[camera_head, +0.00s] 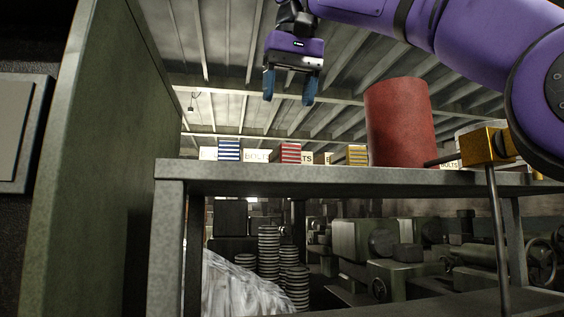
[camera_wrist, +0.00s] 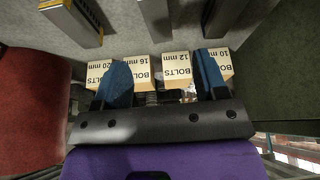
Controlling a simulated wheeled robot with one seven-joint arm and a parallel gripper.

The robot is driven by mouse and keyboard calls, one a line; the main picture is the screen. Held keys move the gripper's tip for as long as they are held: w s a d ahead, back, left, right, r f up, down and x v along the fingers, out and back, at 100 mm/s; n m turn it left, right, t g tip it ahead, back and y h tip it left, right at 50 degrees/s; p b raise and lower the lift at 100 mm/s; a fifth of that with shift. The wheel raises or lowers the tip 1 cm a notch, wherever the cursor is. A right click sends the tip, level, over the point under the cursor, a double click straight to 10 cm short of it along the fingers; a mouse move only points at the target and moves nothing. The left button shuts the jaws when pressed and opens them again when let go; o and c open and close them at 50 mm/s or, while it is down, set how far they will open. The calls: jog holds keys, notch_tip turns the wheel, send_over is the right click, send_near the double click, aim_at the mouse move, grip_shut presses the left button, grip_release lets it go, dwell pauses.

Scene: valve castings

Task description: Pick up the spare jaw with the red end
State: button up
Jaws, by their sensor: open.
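The spare jaw with the red end (camera_head: 290,153) lies on the shelf, its red striped end facing the head camera. My gripper (camera_head: 289,88) hangs above it in that view, pointing down, blue fingers apart and empty. One spare jaw has a blue striped end (camera_head: 229,150), to the left; another has a yellow striped end (camera_head: 357,155), to the right. In the wrist view, three grey jaws lie beyond my open fingers (camera_wrist: 162,66). By the order, the middle grey jaw (camera_wrist: 156,18) matches the red-ended one; its red end does not show there.
A tall red cylinder (camera_head: 398,122) stands right of the jaws. Several bolt boxes (camera_wrist: 177,68) line the shelf behind them. A green panel (camera_head: 100,160) rises left of the grey shelf (camera_head: 330,182). A brass block on a rod (camera_head: 486,145) stands at the right front.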

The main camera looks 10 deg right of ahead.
aim_at(284, 152)
jog(key=x, duration=1)
jog(key=shift+w+d+f, duration=0.1)
jog(key=shift+f, duration=0.1)
jog(key=shift+f, duration=0.25)
dwell(0.5)
grip_shut()
